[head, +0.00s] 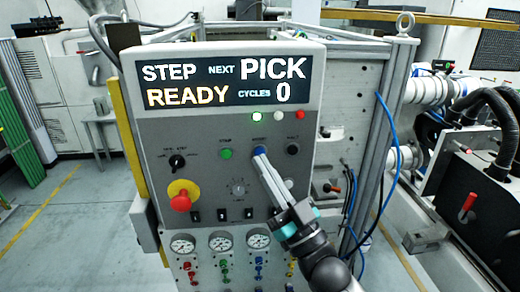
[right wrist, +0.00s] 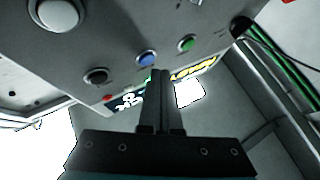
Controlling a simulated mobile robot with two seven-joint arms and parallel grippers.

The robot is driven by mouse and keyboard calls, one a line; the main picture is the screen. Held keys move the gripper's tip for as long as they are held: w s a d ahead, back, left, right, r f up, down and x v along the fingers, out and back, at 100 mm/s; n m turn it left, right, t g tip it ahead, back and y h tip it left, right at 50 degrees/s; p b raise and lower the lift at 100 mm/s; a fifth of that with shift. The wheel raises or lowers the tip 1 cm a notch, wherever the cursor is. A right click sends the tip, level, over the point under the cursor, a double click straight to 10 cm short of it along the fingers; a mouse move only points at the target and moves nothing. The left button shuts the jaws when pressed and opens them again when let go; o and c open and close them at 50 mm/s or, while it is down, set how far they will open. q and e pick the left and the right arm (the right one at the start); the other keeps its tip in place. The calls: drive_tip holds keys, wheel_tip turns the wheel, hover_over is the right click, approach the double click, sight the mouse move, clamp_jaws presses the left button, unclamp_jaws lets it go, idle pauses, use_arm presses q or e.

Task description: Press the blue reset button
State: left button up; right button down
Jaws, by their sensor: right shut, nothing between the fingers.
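The blue button (head: 259,150) sits on the grey control panel (head: 210,140), between a green button (head: 225,154) on its left and a black button (head: 293,149) on its right. My right gripper (head: 261,160) is shut and empty, its fingertips just below the blue button and very close to it. In the right wrist view the fingertips (right wrist: 161,73) are beside the blue button (right wrist: 147,58); I cannot tell whether they touch it. My left gripper is not in view.
The display (head: 222,82) reads STEP READY, NEXT PICK, CYCLES 0. A green lamp (head: 256,115) is lit below it. A red emergency stop (head: 182,201), a black selector switch (head: 177,162) and gauges (head: 183,243) are on the panel. Blue cables (head: 388,150) hang at the right.

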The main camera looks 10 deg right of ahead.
drive_tip(key=s+p, duration=0.2)
drive_tip(key=s, duration=0.3)
idle(0.5)
drive_tip(key=shift+f, duration=0.1)
idle(0.4)
